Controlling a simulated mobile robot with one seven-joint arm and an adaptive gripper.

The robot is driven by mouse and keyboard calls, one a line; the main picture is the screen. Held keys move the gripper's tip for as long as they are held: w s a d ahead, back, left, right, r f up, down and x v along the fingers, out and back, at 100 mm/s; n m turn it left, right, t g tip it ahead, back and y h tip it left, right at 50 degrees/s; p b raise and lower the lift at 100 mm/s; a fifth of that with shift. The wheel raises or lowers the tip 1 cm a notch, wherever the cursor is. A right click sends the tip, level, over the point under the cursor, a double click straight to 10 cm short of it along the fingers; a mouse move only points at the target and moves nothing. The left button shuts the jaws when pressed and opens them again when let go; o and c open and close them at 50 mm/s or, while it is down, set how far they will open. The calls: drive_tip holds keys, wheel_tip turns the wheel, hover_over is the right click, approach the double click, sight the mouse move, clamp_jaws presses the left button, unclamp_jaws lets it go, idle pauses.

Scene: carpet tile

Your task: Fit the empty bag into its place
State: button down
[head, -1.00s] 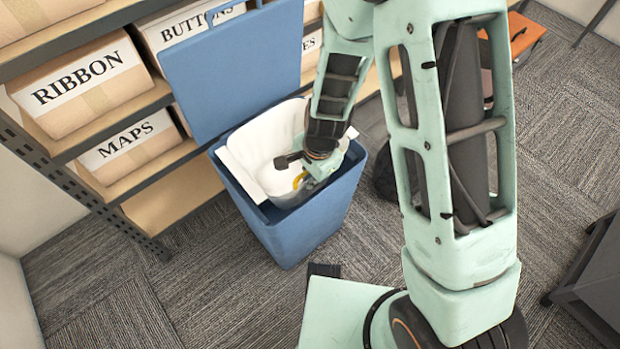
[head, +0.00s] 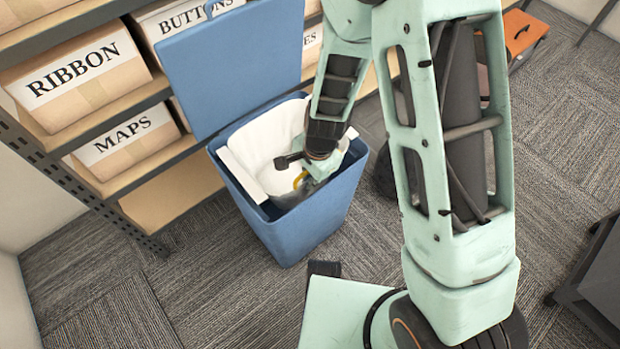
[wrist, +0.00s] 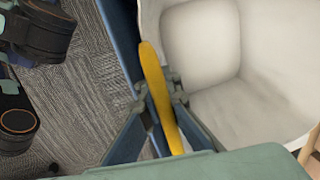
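The bag (head: 268,142) is white and open-mouthed, and sits inside a blue bin (head: 287,232) with its raised lid (head: 235,68) standing at the back. One flap of the bag rises over the bin's left rim. My gripper (wrist: 160,92) points down at the bin's near right side, with its fingers on both sides of a yellow strip (wrist: 157,95) at the bag's edge. It looks shut on this strip. In the wrist view the bag's pale interior (wrist: 225,70) looks empty. My arm hides the bin's right rear part in the head view.
A shelf with labelled boxes (head: 75,80) stands behind and left of the bin. An orange case (head: 522,35) lies at the back right. A dark grey piece of furniture (head: 595,275) stands at the right edge.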

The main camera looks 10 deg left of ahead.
drive_tip(key=shift+w+a+f+b, duration=0.15)
drive_tip(key=shift+f+b, duration=1.3)
drive_tip(key=shift+f, duration=0.5)
drive_tip(key=shift+w+a+f+b, duration=0.1)
drive_tip(key=shift+a+f+b, duration=0.05)
drive_tip(key=shift+f+b, duration=1.5)
drive_tip(key=shift+f, duration=0.3)
drive_tip(key=c, duration=2.1)
unclamp_jaws()
drive_tip(key=shift+s+d, duration=0.1)
drive_tip(key=shift+s, duration=0.05)
drive_tip(key=shift+f, duration=0.1)
drive_tip(key=shift+d, duration=0.1)
wheel_tip(320, 180, up, 8)
drive_tip(key=shift+s+d+f, duration=0.15)
drive_tip(key=shift+f, duration=0.1)
drive_tip(key=shift+r, duration=0.45)
drive_tip(key=shift+r+p, duration=0.15)
drive_tip(key=shift+p, duration=0.2)
